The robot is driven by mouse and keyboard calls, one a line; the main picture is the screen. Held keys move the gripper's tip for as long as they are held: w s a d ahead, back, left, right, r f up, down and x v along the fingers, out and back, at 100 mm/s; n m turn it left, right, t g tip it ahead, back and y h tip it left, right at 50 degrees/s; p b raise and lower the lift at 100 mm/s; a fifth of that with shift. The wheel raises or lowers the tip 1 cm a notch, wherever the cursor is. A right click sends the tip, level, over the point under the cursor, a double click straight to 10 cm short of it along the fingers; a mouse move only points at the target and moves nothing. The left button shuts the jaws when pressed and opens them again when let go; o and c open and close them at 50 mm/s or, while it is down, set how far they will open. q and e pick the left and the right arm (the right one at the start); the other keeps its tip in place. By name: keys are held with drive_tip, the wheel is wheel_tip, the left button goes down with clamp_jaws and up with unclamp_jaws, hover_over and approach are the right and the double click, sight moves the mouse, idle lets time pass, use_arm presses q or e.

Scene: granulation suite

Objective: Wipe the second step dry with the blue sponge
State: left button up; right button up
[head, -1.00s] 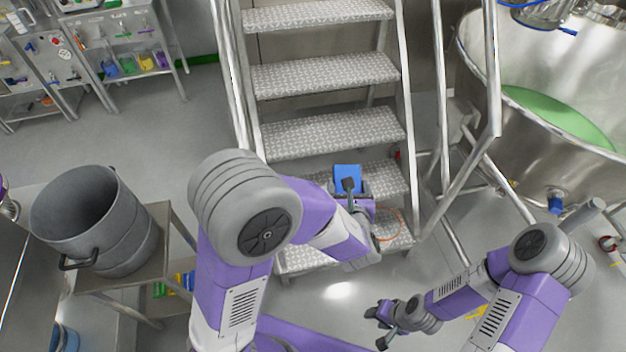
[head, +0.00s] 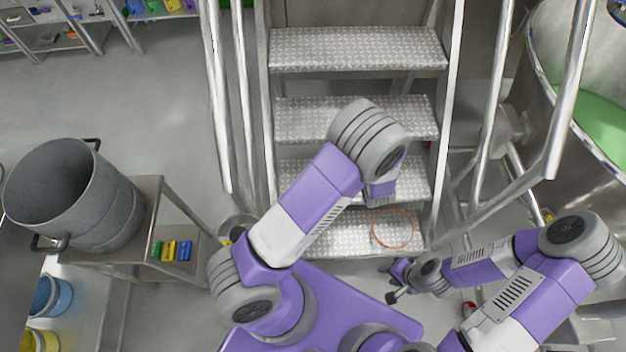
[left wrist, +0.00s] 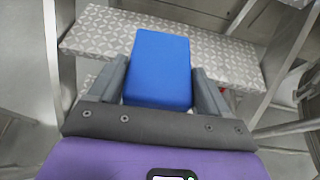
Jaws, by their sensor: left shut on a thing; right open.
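The blue sponge (left wrist: 158,70) is held between the fingers of my left gripper (left wrist: 160,82) in the left wrist view. A patterned metal step (left wrist: 90,32) lies beyond the sponge; whether they touch I cannot tell. In the head view my left arm covers the left gripper and the sponge. The second step (head: 414,180) from the bottom shows on both sides of that arm. The lowest step (head: 345,242) bears a thin orange ring outline (head: 393,248) at its right. My right gripper (head: 393,284) is open and empty, in front of the lowest step's right end.
Higher steps (head: 358,48) rise behind, between metal rails (head: 215,100). A large grey pot (head: 75,195) stands on a steel stand (head: 150,200) at the left. A steel vessel (head: 555,80) is at the right. Open floor (head: 130,80) lies left of the stairs.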

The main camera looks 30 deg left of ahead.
use_arm(q)
drive_tip(key=s+a+f+n+y+b, duration=0.1)
drive_tip(key=a+f, duration=0.3)
drive_tip(key=f, duration=0.7)
drive_tip(key=s+a+f+n+g+b, duration=0.1)
drive_tip(key=a+f+b, duration=0.3)
drive_tip(key=f, duration=0.7)
drive_tip(key=s+a+f+g+y+b, duration=0.1)
drive_tip(key=a+f, duration=0.4)
drive_tip(key=f, duration=0.6)
drive_tip(key=shift+s+a+n+y+b, duration=0.2)
drive_tip(key=shift+s+n+y+b, duration=0.15)
drive_tip(key=shift+s+b, duration=0.35)
drive_tip(key=shift+r, duration=0.1)
drive_tip(key=shift+f, duration=0.95)
